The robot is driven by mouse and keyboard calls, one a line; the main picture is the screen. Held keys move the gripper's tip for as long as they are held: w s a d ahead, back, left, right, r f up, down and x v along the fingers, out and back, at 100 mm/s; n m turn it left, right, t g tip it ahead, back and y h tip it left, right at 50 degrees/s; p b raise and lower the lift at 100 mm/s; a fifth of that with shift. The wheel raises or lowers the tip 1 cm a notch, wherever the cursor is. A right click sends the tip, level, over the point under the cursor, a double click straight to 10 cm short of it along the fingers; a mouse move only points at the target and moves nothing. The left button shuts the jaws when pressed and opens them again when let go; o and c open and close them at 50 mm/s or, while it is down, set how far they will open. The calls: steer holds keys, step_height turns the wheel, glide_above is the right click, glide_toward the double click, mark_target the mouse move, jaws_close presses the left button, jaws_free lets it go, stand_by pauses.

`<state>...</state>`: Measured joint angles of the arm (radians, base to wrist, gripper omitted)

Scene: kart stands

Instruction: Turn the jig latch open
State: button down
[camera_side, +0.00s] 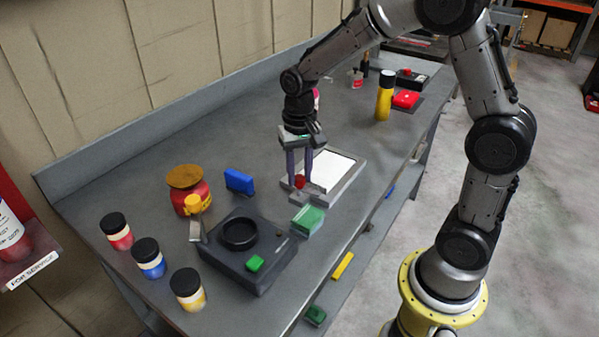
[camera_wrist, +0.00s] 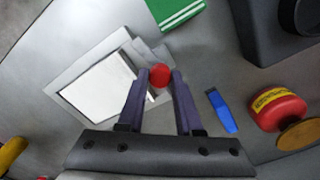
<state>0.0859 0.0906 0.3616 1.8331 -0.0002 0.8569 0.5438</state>
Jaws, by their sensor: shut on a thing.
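The jig is a grey frame (camera_side: 347,186) around a white plate (camera_side: 329,170), lying flat on the bench. It also shows in the wrist view, with its frame (camera_wrist: 72,77) and plate (camera_wrist: 100,88). A round red knob (camera_side: 299,182), apparently the latch's knob, sits at the jig's near-left corner. My gripper (camera_side: 300,177) points down over that corner. In the wrist view my gripper (camera_wrist: 160,78) has its two purple fingers on either side of the red knob (camera_wrist: 160,74), shut on it. The latch's arm under the knob is mostly hidden.
A green block (camera_side: 307,219) lies close in front of the jig, and a blue block (camera_side: 239,181) to its left. A black box with a ring (camera_side: 262,278) and a red jar (camera_side: 184,203) stand further left. A yellow bottle (camera_side: 383,101) stands behind on the right.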

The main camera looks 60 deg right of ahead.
mark_target(299, 177)
steer(key=shift+r+m, duration=0.1)
steer(key=shift+m, duration=0.7)
steer(key=c, duration=0.6)
jaws_free()
step_height(299, 177, up, 14)
steer(key=shift+f, duration=0.1)
